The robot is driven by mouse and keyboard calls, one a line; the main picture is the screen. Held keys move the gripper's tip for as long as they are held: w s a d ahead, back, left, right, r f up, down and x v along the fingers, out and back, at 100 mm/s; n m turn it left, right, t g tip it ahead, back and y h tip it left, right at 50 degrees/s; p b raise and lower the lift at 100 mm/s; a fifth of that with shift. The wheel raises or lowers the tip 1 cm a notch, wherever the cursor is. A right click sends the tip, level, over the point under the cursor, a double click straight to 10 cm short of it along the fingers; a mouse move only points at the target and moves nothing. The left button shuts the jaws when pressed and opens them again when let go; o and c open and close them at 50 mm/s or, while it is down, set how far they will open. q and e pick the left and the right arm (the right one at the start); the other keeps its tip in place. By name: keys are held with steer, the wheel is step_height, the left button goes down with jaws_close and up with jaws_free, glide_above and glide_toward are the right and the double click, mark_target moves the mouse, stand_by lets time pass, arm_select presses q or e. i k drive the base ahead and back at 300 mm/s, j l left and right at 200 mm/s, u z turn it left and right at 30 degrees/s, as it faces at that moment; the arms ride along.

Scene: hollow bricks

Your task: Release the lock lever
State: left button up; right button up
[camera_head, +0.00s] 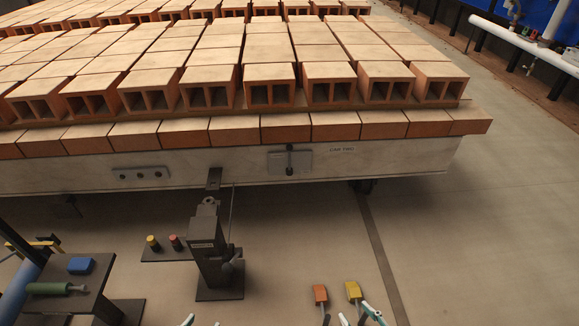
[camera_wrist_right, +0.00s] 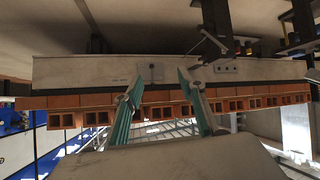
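The lock lever (camera_head: 289,160) is a dark upright handle on a grey plate on the side of the pale car, under the bricks. It also shows, small, in the right wrist view (camera_wrist_right: 152,68), where the car appears upside down. My right gripper (camera_head: 358,317) is low at the bottom edge of the head view, below and right of the lever. In the wrist view my right gripper (camera_wrist_right: 158,77) has its teal fingers apart with nothing between them, and the lever appears beyond the gap.
A dark post mechanism (camera_head: 212,245) stands before the car, left of the lever. A dark bench (camera_head: 70,292) is lower left. The floor at right is clear. Hollow bricks (camera_head: 270,85) cover the car.

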mark_target(288, 170)
steer(key=z, duration=0.5)
steer(key=i+l+z, duration=0.15)
steer(key=l+z, duration=0.3)
steer(key=i+l+z, duration=0.25)
steer(key=l+z, duration=0.15)
steer(key=l, duration=0.2)
steer(key=i+l+z, duration=0.7)
steer(key=z, duration=0.2)
steer(key=i+l+u, duration=0.15)
steer(key=i+u, duration=0.3)
steer(key=i+l+u, duration=0.4)
steer(key=i+j+u, duration=0.15)
steer(key=u, duration=0.35)
steer(key=i+u, duration=0.45)
steer(key=i+l+u, duration=0.1)
steer(key=u, duration=0.4)
steer(key=i+u, duration=0.3)
steer(key=u, duration=0.15)
steer(key=i+u, duration=0.25)
steer(key=u, duration=0.15)
steer(key=i+l+u, duration=0.2)
steer(key=u, duration=0.25)
steer(key=i+l+u, duration=0.45)
steer(key=j, duration=0.1)
